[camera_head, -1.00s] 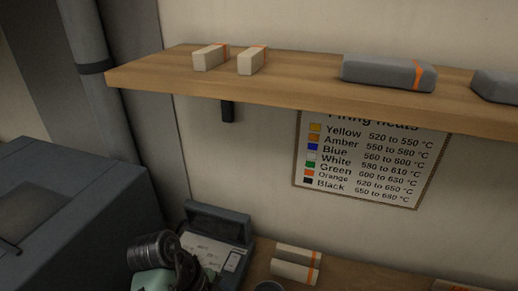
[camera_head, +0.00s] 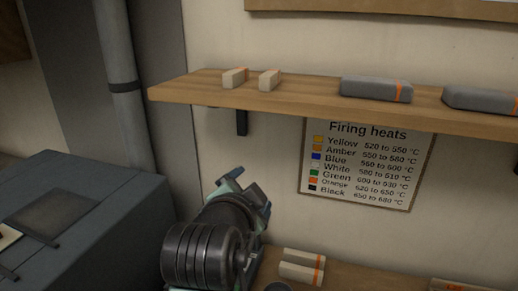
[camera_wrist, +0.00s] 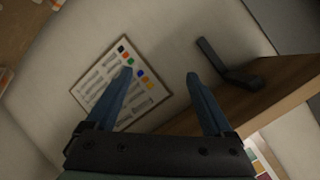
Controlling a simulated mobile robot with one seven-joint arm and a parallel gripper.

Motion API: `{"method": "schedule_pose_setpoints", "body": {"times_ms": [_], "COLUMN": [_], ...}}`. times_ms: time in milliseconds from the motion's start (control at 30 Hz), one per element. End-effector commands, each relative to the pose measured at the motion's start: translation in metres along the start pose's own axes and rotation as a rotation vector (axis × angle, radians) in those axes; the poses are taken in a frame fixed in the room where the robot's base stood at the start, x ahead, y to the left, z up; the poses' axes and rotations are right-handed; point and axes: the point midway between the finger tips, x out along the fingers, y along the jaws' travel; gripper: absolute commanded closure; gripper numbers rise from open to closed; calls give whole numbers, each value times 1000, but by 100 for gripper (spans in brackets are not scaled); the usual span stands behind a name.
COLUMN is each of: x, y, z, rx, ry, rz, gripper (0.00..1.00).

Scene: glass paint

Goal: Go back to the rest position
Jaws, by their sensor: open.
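My gripper (camera_head: 257,190) is raised in front of the wall, below the wooden shelf and left of the firing heats chart. In the wrist view its two blue fingers (camera_wrist: 160,78) are spread apart with nothing between them. The chart (camera_wrist: 121,85) shows behind the fingers in that view. My arm hides part of the lower bench in the head view.
The wooden shelf (camera_head: 200,92) carries two small cream blocks (camera_head: 235,78) and two grey blocks (camera_head: 375,89). A black bracket (camera_head: 241,122) hangs under it. Cream blocks (camera_head: 301,272) lie on the lower bench. A large grey box (camera_head: 85,215) stands at left.

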Motion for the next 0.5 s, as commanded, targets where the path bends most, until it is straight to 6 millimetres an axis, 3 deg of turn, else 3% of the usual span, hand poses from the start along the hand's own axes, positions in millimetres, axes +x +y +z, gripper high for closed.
{"method": "schedule_pose_setpoints", "body": {"times_ms": [33, 200, 333, 500], "x": [-17, -96, -172, -250], "y": [-21, -84, -115, -131], "z": [-32, -113, -155, -182], "rx": [-70, -330, -499, -634], "ry": [81, 393, 658, 924], "rz": [-104, -398, -543, -634], "gripper": [14, 14, 14, 14]}}
